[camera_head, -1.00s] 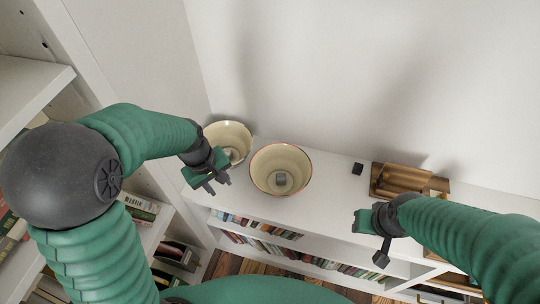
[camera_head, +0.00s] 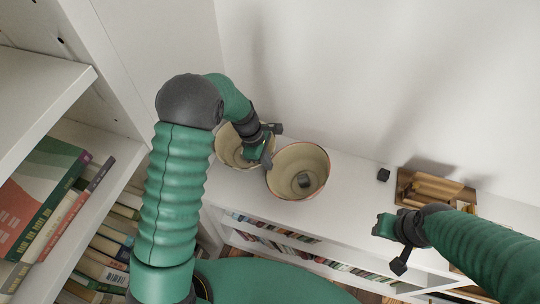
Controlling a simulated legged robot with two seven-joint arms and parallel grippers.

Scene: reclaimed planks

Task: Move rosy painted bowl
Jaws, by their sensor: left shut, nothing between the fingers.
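Two cream bowls stand side by side on a white shelf top. The right bowl (camera_head: 288,184) has a reddish rim and a small grey square patch inside its base; it looks like the rosy painted one. The left bowl (camera_head: 227,151) also shows a thin reddish edge, and my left arm covers part of it. My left gripper (camera_head: 266,158) is shut and empty, at the gap between the bowls, by the right bowl's left rim. I cannot tell whether it touches. My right gripper (camera_head: 385,232) hangs at the right, away from both bowls; its finger opening is unclear.
Books (camera_head: 262,235) fill the shelves below. A tall white bookcase (camera_head: 40,75) closes in the left side, and a wall stands behind.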

